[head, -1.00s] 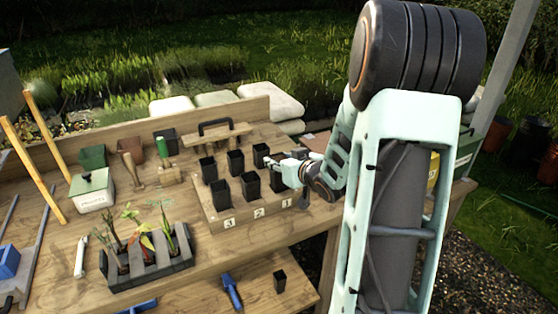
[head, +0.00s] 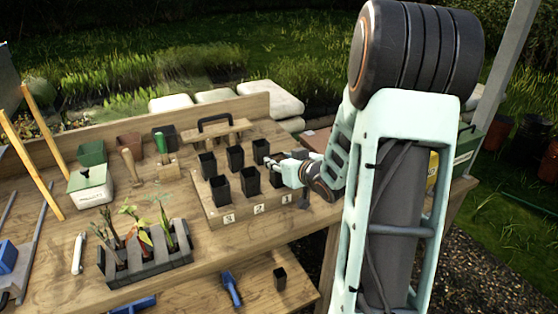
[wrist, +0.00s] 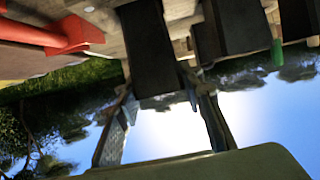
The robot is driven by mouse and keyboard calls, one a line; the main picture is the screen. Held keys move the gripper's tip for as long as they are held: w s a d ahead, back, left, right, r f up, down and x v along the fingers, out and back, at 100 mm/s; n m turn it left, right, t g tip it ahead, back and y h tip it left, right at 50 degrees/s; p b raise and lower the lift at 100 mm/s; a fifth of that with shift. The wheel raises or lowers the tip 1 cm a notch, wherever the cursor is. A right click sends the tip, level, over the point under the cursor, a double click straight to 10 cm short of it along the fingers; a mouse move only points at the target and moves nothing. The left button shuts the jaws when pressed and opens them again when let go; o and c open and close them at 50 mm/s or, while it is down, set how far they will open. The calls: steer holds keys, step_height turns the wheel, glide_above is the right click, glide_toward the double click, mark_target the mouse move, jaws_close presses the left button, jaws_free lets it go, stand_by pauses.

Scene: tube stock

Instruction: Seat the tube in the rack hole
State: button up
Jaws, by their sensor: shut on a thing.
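The wooden rack (head: 240,212) stands on the bench with number labels 3, 2 and 1 along its front. Several black square tubes stand on it in two rows, such as one at the front left (head: 220,190). My gripper (head: 272,161) is at the rack's right end, shut on the black tube (head: 277,179) at the front right, by label 1. In the wrist view the held tube (wrist: 152,45) looks upright between my fingers (wrist: 165,100). Its lower end and the hole under it are hidden, so I cannot tell how deep it sits.
A grey planter (head: 150,268) with seedlings stands front left. A lower shelf holds a blue tool (head: 231,289) and another black tube (head: 280,279).

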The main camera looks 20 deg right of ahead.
steer(key=shift+f+b, duration=0.85)
steer(key=shift+f, duration=0.2)
stand_by(1.3)
stand_by(0.5)
steer(key=o, duration=1.4)
steer(key=shift+r, duration=0.1)
steer(key=shift+r+p, duration=3.9)
steer(key=shift+r, duration=0.6)
steer(key=shift+f, duration=0.1)
